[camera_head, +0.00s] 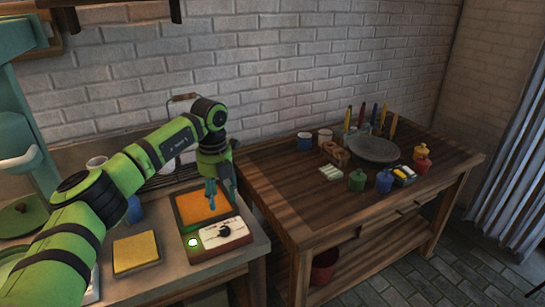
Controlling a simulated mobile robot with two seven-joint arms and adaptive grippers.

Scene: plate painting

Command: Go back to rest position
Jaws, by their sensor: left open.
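My left arm comes in from the left and bends down. My left gripper (212,195) has teal fingers pointing down and is open, with nothing seen between them. It is in front of or above the orange square panel (190,210); I cannot tell the exact height. A white control box (222,237) with a dark dial and a lit green button (193,242) sits just in front of that panel. A grey plate (374,149) lies on the wooden table (290,195) to the right, away from the gripper. My right gripper is not in view.
Red, blue and green pots (357,181), cups (305,142) and upright coloured brushes (375,116) surround the plate. A yellow square (135,250) lies on the left counter. A brick wall (300,60) stands behind. The wooden table's left part is clear.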

